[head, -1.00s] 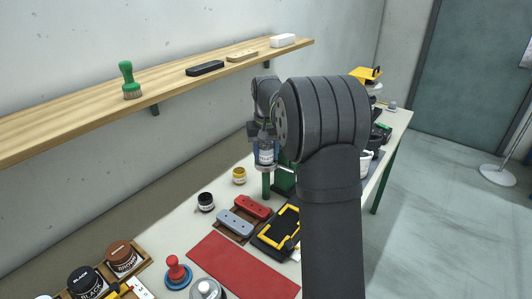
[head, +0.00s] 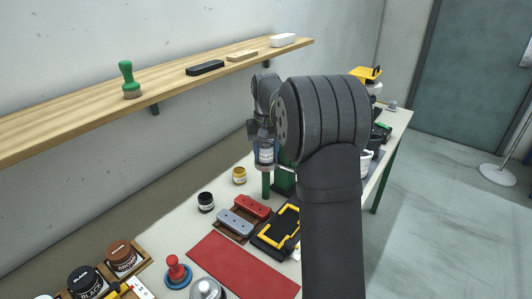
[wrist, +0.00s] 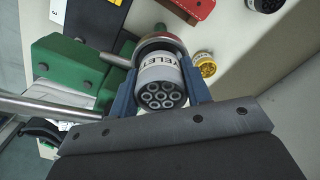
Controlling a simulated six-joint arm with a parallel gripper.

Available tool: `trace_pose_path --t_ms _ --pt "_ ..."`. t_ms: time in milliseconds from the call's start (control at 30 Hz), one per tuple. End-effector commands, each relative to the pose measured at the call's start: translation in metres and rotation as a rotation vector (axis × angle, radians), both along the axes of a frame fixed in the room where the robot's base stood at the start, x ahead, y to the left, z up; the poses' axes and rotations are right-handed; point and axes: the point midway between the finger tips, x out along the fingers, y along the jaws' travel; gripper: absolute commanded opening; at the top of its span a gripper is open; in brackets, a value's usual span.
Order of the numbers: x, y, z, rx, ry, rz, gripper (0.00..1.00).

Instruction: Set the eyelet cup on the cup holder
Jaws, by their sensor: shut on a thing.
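The eyelet cup (head: 266,157) is a small pale cup with a dark-lettered label. In the wrist view the cup (wrist: 160,72) shows several metal eyelets at its near end. My gripper (wrist: 161,80) is shut on it, with one blue finger on each side. A round metal-rimmed piece (wrist: 160,41), which looks like the cup holder, shows just beyond the cup. I cannot tell whether the cup touches it. In the head view a green post (head: 266,186) stands directly under the cup; my arm hides much of the area to its right.
A green machine body (wrist: 68,66) is close beside the gripper, with a metal rod (wrist: 45,108) near it. A yellow jar (head: 239,176), a black jar (head: 205,201) and red and grey blocks (head: 236,222) stand on the table. A wall shelf (head: 170,90) runs behind.

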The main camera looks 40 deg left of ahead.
Motion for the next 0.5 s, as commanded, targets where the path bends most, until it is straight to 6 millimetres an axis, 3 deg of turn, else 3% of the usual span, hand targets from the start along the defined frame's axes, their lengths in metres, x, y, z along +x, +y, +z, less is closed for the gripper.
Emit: trace_pose_path --t_ms 500 --pt "-0.0002 -0.0002 0.0087 0.000 0.000 0.000 0.18"
